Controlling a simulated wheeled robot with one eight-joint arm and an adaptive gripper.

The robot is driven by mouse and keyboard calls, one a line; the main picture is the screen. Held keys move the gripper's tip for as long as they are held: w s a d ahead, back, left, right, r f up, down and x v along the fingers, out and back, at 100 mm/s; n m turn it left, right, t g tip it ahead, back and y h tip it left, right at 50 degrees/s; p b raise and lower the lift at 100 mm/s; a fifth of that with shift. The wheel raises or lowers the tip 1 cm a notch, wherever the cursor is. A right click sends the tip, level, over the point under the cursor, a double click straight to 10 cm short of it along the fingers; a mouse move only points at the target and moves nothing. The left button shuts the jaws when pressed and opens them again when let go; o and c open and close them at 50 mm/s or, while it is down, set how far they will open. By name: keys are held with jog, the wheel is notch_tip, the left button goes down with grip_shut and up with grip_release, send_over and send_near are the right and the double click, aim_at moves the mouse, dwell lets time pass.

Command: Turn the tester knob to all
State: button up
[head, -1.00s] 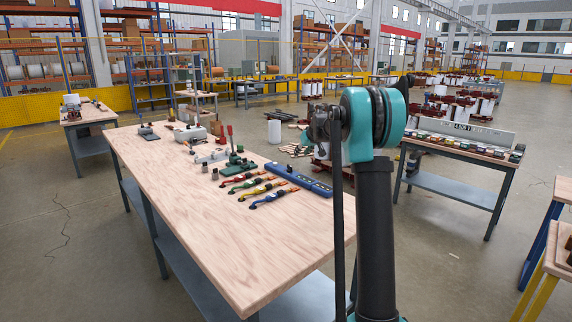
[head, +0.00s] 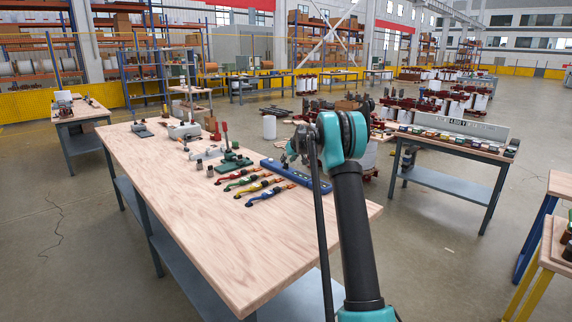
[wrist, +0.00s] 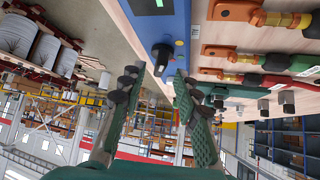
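The tester is a long blue box (head: 283,168) lying on the wooden workbench (head: 200,215) in the head view. In the wrist view its blue face (wrist: 155,20) is at top centre, with a black knob (wrist: 162,55) and a small green display patch. My gripper (wrist: 155,88) is open and empty, its two dark green fingers apart. The knob shows just above the gap between the fingertips, with no clear contact. The knob's markings cannot be read. In the head view my arm hides the gripper and part of the tester.
Several coloured test leads (head: 268,192) lie on the bench beside the tester, also at the right of the wrist view (wrist: 262,60). A green device with a red lever (head: 232,160) stands behind them. The bench's near part is clear. Another table (head: 455,147) stands at right.

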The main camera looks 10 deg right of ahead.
aim_at(286, 162)
jog(key=shift+x, duration=1.9)
grip_shut()
